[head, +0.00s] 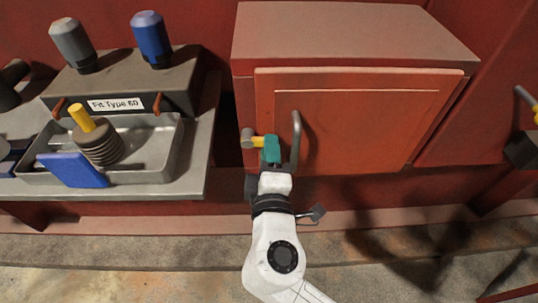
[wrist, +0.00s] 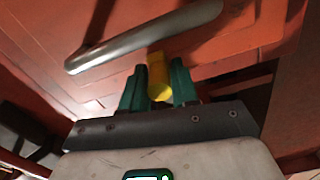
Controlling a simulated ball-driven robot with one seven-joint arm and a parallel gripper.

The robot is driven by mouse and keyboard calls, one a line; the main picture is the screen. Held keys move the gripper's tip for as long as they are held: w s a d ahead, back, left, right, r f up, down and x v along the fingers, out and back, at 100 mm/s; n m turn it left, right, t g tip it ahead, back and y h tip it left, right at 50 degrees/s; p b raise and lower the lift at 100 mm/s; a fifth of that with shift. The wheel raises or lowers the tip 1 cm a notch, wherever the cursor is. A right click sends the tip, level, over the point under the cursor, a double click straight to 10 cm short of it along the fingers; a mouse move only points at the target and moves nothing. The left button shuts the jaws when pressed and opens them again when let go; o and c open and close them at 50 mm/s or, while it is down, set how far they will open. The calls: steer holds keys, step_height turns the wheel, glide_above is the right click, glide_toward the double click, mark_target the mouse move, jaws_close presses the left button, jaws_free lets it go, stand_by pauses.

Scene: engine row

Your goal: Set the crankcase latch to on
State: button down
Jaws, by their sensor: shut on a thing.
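The crankcase latch shows in the head view as a yellow lever (head: 259,141) with a grey round pivot (head: 247,138) at the left edge of the red crankcase door (head: 350,125). The lever points right, about level, from its pivot. My gripper (head: 271,150) has green fingers, shut on the lever's end. In the wrist view the yellow lever (wrist: 158,78) stands between the two green fingers of my gripper (wrist: 159,88). The pivot is hidden in the wrist view.
A grey curved door handle (head: 296,140) stands just right of my fingers; it crosses above them in the wrist view (wrist: 150,38). At left, a metal bench holds a tray (head: 165,160), a blue block (head: 72,170) and a labelled box (head: 130,88). Floor in front is clear.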

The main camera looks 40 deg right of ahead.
steer(key=shift+a+r, duration=0.1)
stand_by(0.4)
steer(key=c, duration=1)
jaws_free()
steer(key=shift+o, duration=0.2)
steer(key=shift+s, duration=0.1)
steer(key=v, duration=1)
steer(key=shift+s+a, duration=0.2)
steer(key=shift+s, duration=0.05)
